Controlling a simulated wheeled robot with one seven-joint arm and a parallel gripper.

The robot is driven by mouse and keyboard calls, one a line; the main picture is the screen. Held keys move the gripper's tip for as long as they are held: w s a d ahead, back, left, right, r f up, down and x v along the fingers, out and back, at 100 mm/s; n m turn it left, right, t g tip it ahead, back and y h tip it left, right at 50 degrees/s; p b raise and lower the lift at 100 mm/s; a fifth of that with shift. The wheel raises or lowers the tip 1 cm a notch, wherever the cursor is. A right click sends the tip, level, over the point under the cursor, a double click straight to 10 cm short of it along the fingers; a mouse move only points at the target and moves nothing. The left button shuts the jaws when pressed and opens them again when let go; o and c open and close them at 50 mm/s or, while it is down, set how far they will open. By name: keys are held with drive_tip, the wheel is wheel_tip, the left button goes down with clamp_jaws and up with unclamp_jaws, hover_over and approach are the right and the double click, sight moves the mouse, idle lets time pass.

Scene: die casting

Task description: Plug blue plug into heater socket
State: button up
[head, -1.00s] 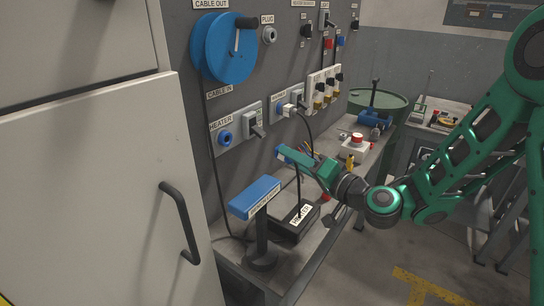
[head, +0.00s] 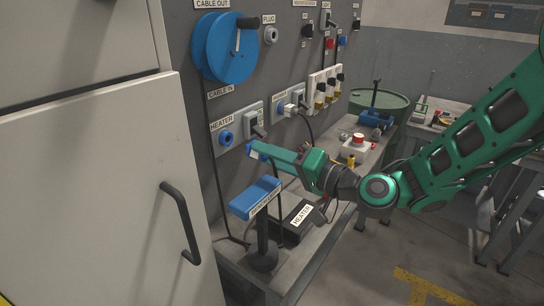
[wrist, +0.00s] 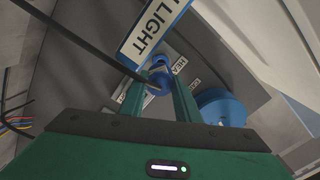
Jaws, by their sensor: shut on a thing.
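The heater socket (head: 226,139) is a blue round socket on the grey panel, below the HEATER label (head: 221,124). My gripper (head: 254,151) is shut on the blue plug (head: 251,152), a short way right of the socket and slightly lower in the head view. A gap shows between plug and socket there. In the wrist view the blue plug (wrist: 158,78) sits between the two green fingers, with a black cable running from it to the upper left. The plug's front end and the socket's opening are not clearly seen in the wrist view.
A blue-headed lamp (head: 254,198) stands just below my gripper; its label is close in the wrist view (wrist: 152,30). A switch (head: 254,120) is right of the socket. The black heater box (head: 298,218) lies on the bench. A blue cable reel (head: 222,47) hangs above.

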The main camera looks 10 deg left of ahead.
sight(247, 146)
drive_tip(key=shift+x, duration=2.5)
drive_tip(key=shift+x, duration=1.45)
drive_tip(key=o, duration=1.2)
drive_tip(key=shift+s+r, duration=0.1)
drive_tip(key=v, duration=1)
drive_tip(key=shift+s+d, duration=0.1)
drive_tip(key=shift+d, duration=0.3)
